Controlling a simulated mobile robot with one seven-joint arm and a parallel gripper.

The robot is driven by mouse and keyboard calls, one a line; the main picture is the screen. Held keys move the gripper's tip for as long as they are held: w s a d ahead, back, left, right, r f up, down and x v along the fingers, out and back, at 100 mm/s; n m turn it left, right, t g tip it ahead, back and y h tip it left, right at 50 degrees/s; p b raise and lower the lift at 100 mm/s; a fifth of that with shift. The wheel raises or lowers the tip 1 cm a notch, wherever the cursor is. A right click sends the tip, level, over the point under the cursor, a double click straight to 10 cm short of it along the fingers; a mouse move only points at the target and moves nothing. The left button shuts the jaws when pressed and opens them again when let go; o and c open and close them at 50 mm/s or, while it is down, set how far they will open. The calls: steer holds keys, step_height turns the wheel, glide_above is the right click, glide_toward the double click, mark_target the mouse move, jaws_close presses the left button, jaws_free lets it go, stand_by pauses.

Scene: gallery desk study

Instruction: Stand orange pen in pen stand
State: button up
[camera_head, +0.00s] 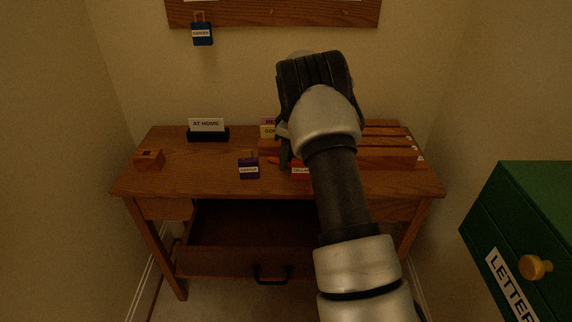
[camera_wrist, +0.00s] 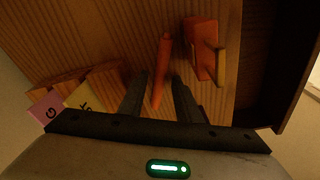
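The orange pen (camera_wrist: 164,55) lies on the wooden desk. In the wrist view it runs between the two fingers of my gripper (camera_wrist: 159,82), with a gap on each side. My gripper is open, pointing down over the desk. In the head view only a small orange bit of the pen (camera_head: 273,160) shows beside my gripper's finger; my arm hides much of this area. A small wooden block with a dark hole in its top, which looks like the pen stand (camera_head: 149,163), is at the desk's left end.
A red-orange labelled block (camera_wrist: 198,48) lies close beside the pen. A purple labelled block (camera_head: 249,170) is near the front edge. An "AT HOME" sign (camera_head: 208,134) stands at the back. Wooden trays (camera_head: 388,155) fill the right. The drawer (camera_head: 225,262) is open. The left desk is mostly clear.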

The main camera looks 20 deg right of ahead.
jaws_close()
